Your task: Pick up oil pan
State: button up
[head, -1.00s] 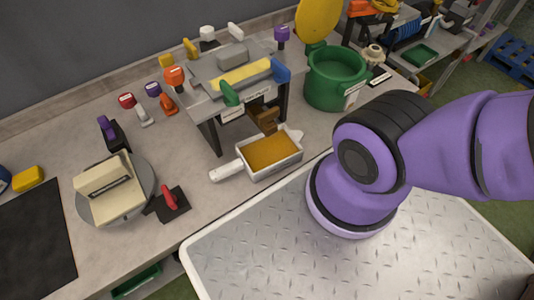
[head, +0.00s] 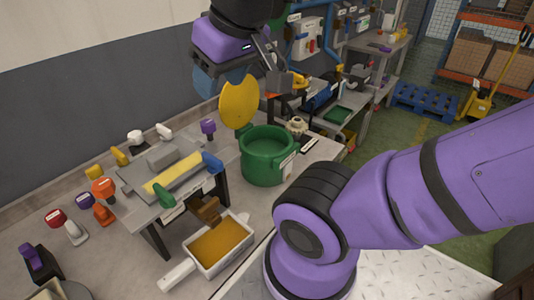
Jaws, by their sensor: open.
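The oil pan (head: 220,243) is a white rectangular pan with amber oil inside. It sits on the grey bench in the lower middle of the head view, in front of a small metal stand. Its white handle (head: 177,275) points to the lower left. My gripper (head: 245,80) is at the top of the view, open and empty, raised above the bench and well away from the pan. It partly overlaps the yellow round lid in the picture.
A green pot (head: 267,160) with a raised yellow lid (head: 239,103) stands right of the pan. The metal stand (head: 165,180) with coloured knobs is behind the pan. My arm fills the lower right. Several small coloured tools lie at left.

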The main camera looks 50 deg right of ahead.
aim_at(209, 250)
jog(key=k+l+u, duration=0.1)
jog(key=u, duration=0.3)
jog(key=k+u, duration=0.45)
jog(key=u, duration=0.3)
